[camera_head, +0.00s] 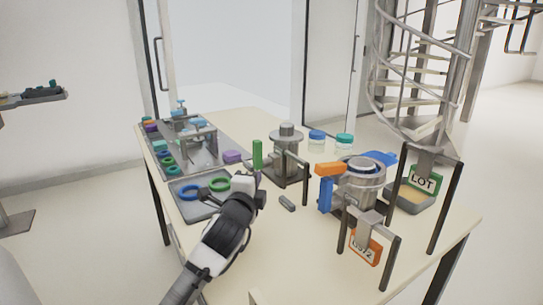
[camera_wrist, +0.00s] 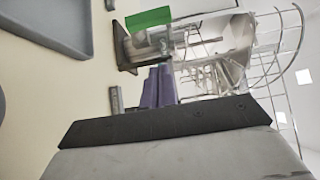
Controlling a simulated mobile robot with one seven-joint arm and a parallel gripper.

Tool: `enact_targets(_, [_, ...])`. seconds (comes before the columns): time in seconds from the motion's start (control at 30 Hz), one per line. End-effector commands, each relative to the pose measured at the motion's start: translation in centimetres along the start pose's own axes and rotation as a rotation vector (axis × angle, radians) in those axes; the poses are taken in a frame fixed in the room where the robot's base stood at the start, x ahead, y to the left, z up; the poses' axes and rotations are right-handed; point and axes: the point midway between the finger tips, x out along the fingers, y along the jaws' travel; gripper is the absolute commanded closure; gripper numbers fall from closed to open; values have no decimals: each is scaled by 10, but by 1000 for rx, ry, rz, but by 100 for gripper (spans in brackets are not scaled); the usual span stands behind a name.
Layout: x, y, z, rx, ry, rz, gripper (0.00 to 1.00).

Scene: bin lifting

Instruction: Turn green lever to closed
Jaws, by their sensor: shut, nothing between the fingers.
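The green lever (camera_head: 257,155) stands upright at the left side of a grey metal device with a cylinder (camera_head: 288,165) on the table. In the wrist view the green lever (camera_wrist: 148,19) shows at the top, beyond the fingertips. My gripper (camera_head: 262,193) is just in front of the lever and lower than its handle. In the wrist view my gripper (camera_wrist: 158,84) is shut and empty, with its fingers pointing at the metal device. I see a gap between the fingers and the green handle in the wrist view.
A second device (camera_head: 362,182) with orange and blue levers stands to the right. A grey tray (camera_head: 190,208) with blue and green rings is left of my gripper. A small grey block (camera_head: 287,203) lies nearby. Two jars (camera_head: 343,141) stand behind.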

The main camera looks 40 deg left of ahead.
Motion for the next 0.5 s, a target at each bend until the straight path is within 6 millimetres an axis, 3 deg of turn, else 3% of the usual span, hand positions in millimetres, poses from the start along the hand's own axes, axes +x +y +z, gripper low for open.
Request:
enact_targets(0.37, [2, 1, 0, 1, 0, 2, 100])
enact_targets(0.5, [14, -1, 0, 1, 1, 2, 100])
